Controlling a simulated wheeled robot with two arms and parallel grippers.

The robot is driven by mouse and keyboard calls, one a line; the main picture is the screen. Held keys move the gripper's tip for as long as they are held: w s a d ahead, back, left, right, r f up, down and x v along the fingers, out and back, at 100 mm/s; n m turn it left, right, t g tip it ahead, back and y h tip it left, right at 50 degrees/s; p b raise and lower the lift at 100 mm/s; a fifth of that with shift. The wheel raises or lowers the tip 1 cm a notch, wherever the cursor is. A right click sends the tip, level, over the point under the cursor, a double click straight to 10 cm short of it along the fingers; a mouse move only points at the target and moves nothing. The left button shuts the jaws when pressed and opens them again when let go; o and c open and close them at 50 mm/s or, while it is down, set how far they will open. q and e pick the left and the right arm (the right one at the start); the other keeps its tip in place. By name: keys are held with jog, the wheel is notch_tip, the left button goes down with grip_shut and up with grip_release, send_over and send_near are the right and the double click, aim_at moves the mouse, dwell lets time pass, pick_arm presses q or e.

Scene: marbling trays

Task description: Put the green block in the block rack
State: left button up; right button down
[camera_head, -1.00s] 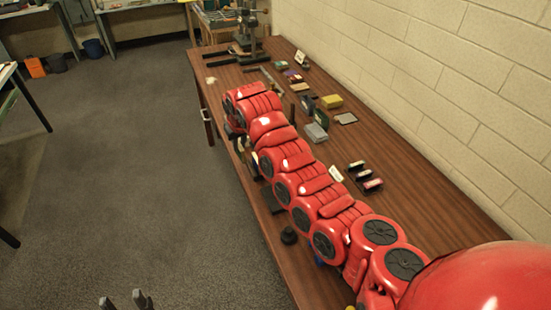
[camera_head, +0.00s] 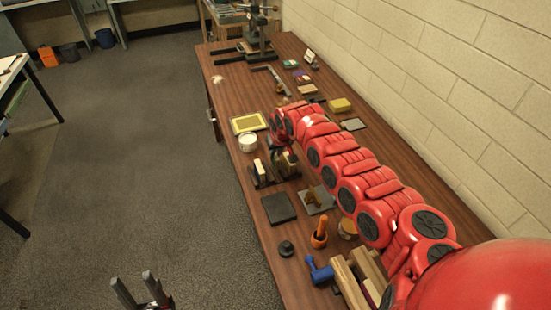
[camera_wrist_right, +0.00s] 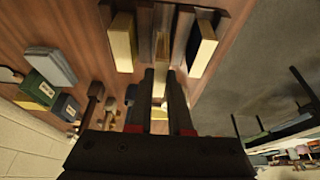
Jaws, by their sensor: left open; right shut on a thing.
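The block rack (camera_head: 258,183) is a dark stand near the table's left edge, with pale-edged blocks upright in it. In the right wrist view, one pale-edged block (camera_wrist_right: 122,42) stands left of my fingers and another (camera_wrist_right: 203,48) stands right. Dark rack walls (camera_wrist_right: 184,38) show between them. My right gripper (camera_wrist_right: 164,85) is over the rack's middle, shut on a narrow block with a pale edge. The fingers hide its sides, so its green colour cannot be confirmed, nor whether it touches the rack. My left gripper (camera_head: 138,290) is open and empty, over the floor beside the table.
A yellow-framed tray (camera_head: 236,124) and a white tub (camera_head: 248,143) lie beyond the rack. A black slab (camera_head: 278,207), a mortar with orange pestle (camera_head: 319,236) and a blue tool (camera_head: 318,270) are nearer. Labelled green boxes (camera_wrist_right: 38,90) lie left in the wrist view.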

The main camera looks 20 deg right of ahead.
aim_at(275, 161)
jog(key=f, duration=0.2)
jog(key=f+p, duration=0.1)
jog(key=shift+s+a, duration=0.1)
jog(key=shift+a, duration=0.15)
jog(key=shift+d+f, duration=0.15)
jog(key=shift+f, duration=0.25)
jog(key=shift+f, duration=0.15)
jog(key=c, duration=0.8)
grip_release()
jog(key=shift+c, duration=0.2)
